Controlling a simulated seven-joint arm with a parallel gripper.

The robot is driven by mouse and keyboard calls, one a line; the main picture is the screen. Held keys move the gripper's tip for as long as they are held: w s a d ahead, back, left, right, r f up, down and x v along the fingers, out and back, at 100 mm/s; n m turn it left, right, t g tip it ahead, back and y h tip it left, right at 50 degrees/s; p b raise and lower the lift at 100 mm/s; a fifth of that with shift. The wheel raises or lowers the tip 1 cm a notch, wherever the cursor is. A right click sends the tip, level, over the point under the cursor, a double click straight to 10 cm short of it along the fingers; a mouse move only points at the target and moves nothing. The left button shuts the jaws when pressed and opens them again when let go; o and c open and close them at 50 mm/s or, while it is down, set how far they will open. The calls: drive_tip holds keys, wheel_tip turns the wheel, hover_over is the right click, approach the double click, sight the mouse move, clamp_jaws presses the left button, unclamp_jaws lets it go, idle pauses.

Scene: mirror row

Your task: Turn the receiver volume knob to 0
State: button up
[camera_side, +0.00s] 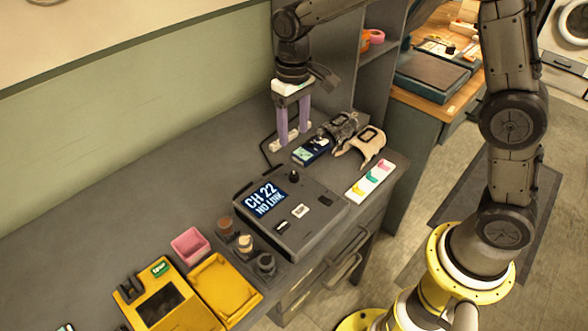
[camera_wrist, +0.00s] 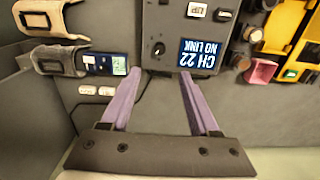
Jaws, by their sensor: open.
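The grey receiver (camera_side: 318,222) lies on the bench, with a screen (camera_side: 266,199) reading "CH 22 NO LINK". Its black volume knob (camera_side: 293,176) stands near the back corner of its top. In the wrist view the knob (camera_wrist: 158,48) shows a small pale mark; its setting cannot be read. The receiver (camera_wrist: 170,22) and screen (camera_wrist: 199,54) appear there upside down. My gripper (camera_side: 293,138) points down behind the receiver, with purple fingers apart and nothing between them. In the wrist view, the knob lies just beyond the gap of my gripper (camera_wrist: 160,75), clear of both fingers.
A blue handheld device (camera_side: 313,151), gloves (camera_side: 365,143) and a card with coloured tabs (camera_side: 369,181) lie beside the receiver. Small white blocks (camera_wrist: 97,91) sit near my finger. Stubby cylinders (camera_side: 245,243), a pink box (camera_side: 190,246) and a yellow tray (camera_side: 225,287) stand opposite.

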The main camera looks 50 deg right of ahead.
sight(294, 174)
wheel_tip(294, 174, down, 13)
drive_tip(key=shift+r, duration=0.1)
idle(0.3)
clamp_jaws()
